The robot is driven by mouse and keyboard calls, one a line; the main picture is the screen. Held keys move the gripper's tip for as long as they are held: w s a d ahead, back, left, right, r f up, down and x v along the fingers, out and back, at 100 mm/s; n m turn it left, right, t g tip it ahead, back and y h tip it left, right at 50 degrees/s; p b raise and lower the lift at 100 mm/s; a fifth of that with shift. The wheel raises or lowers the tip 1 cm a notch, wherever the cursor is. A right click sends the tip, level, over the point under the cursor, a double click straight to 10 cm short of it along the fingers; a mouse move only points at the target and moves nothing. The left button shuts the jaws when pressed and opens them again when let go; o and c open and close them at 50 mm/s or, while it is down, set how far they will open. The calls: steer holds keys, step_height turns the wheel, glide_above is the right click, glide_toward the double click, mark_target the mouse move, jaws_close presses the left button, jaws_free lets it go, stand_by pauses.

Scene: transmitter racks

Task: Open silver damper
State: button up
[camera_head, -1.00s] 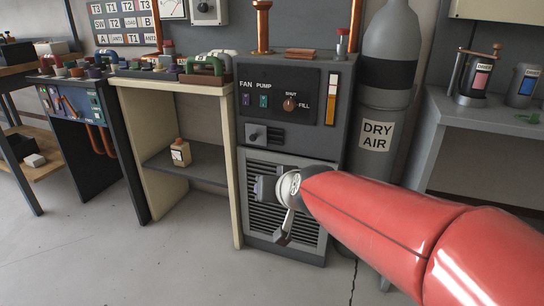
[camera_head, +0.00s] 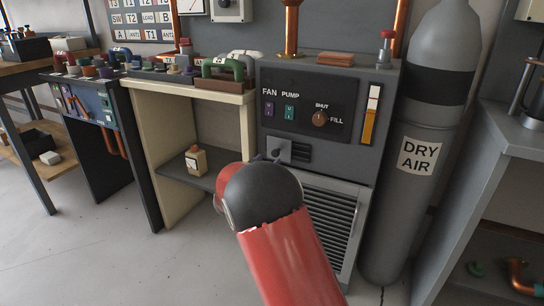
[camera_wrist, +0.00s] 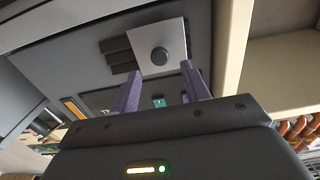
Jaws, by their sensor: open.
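The silver damper is a small grey plate (camera_head: 279,150) with a round dark knob, on the front of the grey cabinet (camera_head: 381,140). Dark horizontal slots (camera_head: 301,153) show to its right. In the wrist view, turned upside down, the plate (camera_wrist: 172,36) and its knob (camera_wrist: 159,56) lie just beyond my fingertips, with the slots to the left. My gripper (camera_wrist: 163,68) is open and empty, its two purple fingers apart on either side of the knob's line. In the head view my red arm hides most of the gripper; only small fingertip bits show just below the damper.
Above are a panel with fan and pump switches and a shut/fill knob (camera_head: 320,119). Below is a louvred grille (camera_head: 335,220).

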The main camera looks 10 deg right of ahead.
steer(key=shift+x, duration=2.2)
jaws_close()
